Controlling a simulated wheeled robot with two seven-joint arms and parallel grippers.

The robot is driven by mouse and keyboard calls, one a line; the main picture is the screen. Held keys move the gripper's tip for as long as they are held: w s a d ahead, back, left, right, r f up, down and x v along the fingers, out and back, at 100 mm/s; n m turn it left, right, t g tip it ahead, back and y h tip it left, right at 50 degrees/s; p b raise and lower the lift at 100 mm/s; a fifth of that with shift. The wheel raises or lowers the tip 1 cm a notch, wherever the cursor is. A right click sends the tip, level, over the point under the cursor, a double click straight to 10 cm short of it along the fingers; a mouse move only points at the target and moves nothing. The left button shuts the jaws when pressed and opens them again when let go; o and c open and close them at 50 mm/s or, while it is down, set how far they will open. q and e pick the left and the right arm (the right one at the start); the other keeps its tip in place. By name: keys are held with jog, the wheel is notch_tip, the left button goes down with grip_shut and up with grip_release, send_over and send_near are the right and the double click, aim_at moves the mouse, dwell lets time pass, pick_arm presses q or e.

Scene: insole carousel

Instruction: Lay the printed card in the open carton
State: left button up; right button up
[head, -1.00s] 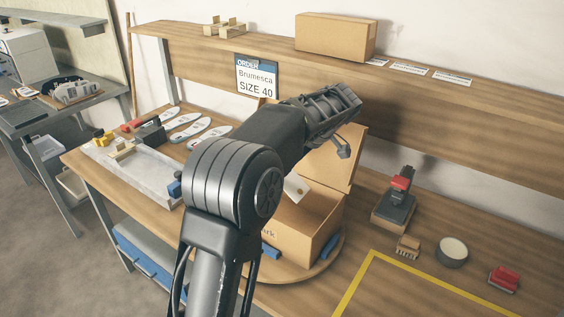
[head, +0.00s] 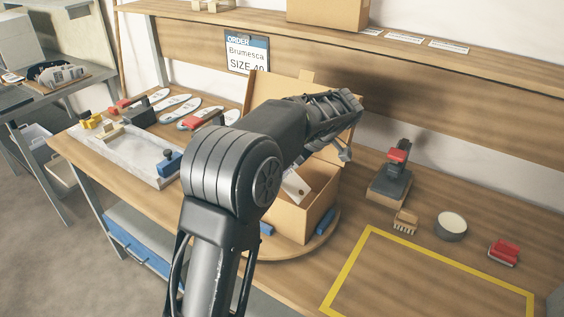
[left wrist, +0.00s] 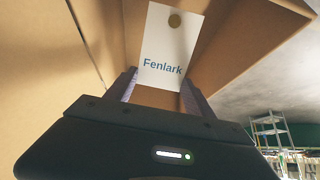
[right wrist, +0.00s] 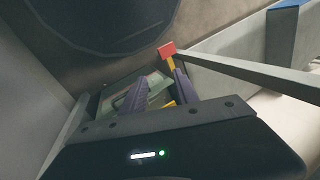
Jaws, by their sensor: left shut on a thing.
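The open carton (head: 279,220) stands on a round wooden board (head: 331,229) with its flaps raised. The printed card (left wrist: 172,50) is white, reads "Fenlark" and has a round dot near one end. My left gripper (left wrist: 158,79) is shut on the card, with brown carton walls around it in the left wrist view. In the head view a piece of the card (head: 295,187) shows below my arm at the carton's opening. My arm hides most of the left gripper there. My right gripper (right wrist: 160,83) is open and empty, near a grey tray's wall in the right wrist view.
Insoles (head: 175,103) lie at the back left by a grey tray (head: 140,150). A red-and-black device (head: 392,175), a brush (head: 405,222), a round tin (head: 451,226) and a red-topped brush (head: 503,252) stand right. A yellow-taped area (head: 365,250) is empty. A shelf (head: 460,80) runs behind.

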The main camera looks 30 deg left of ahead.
aim_at(293, 183)
pick_arm(q)
jog(key=shift+d+f+b, duration=0.3)
jog(key=shift+f+b, duration=0.55)
jog(key=shift+f, duration=0.1)
jog(key=shift+d+f+b, duration=0.25)
jog(key=shift+f+b, duration=0.55)
jog(key=shift+f, duration=0.2)
jog(key=shift+d+f+b, duration=0.3)
jog(key=shift+f+b, duration=0.55)
jog(key=shift+f, duration=0.1)
jog(key=o, duration=1.5)
jog(key=shift+d+r, duration=0.35)
jog(key=shift+r, duration=0.15)
jog(key=p+v, duration=0.2)
jog(key=v, duration=0.4)
jog(key=shift+a, duration=0.15)
jog(key=shift+d+r+p, duration=0.25)
jog(key=shift+d+p, duration=0.05)
